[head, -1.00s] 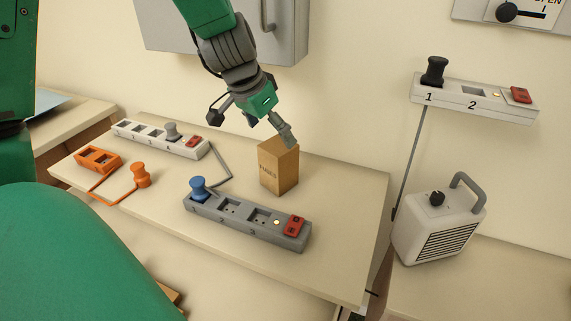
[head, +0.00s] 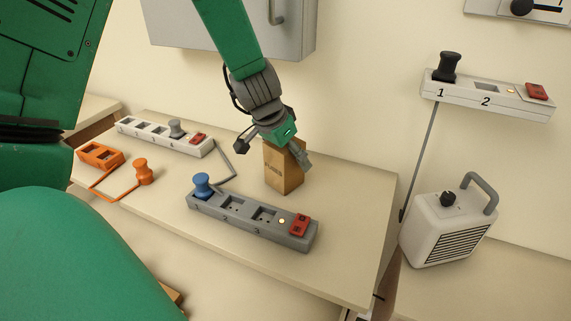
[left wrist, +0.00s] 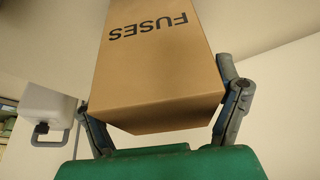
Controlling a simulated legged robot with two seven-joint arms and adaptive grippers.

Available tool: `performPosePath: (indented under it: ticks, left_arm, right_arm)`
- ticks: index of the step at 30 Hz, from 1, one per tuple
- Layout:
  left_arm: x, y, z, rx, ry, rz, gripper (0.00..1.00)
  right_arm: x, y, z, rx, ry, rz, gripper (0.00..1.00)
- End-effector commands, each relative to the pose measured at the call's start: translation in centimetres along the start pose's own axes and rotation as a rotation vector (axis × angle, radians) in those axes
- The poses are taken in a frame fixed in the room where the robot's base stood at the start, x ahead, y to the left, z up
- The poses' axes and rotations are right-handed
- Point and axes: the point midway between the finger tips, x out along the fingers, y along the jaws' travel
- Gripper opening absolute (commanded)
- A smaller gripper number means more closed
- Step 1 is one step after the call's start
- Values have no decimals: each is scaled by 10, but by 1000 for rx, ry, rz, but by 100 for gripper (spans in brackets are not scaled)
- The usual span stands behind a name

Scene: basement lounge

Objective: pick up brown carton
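The brown carton (head: 284,172), printed FUSES, stands upright on the table towards the back right. My left gripper (head: 272,154) is above its top, pointing down, with its fingers spread. In the head view one finger is beside the carton's right top edge, and the other is off to its left. In the left wrist view the carton (left wrist: 155,75) fills the space between the two open fingers (left wrist: 155,98). I cannot tell whether a finger touches it. My right gripper is out of view.
A grey power strip (head: 250,219) with a blue plug (head: 202,186) lies in front of the carton. A white strip (head: 160,138) and an orange socket (head: 100,155) with its plug (head: 143,172) lie left. A heater (head: 448,228) stands at the right. A cabinet (head: 235,28) hangs behind.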

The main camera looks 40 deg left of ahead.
Motion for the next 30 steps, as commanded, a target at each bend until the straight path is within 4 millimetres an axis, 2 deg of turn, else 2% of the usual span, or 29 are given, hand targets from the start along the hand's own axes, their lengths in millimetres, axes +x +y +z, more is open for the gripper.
performPosePath:
  ticks: [1,4,5,17,30]
  left_arm:
    - [0,0,0,0,0,0,74]
    - [0,0,0,0,-1,-1,39]
    - [0,0,0,0,-1,-1,36]
    - [-4,0,-2,0,0,0,35]
    - [-79,0,-34,2,4,-4,34]
  right_arm:
    - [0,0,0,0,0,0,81]
    - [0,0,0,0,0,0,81]
    - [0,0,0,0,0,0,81]
    - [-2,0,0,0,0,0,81]
    - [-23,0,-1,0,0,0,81]
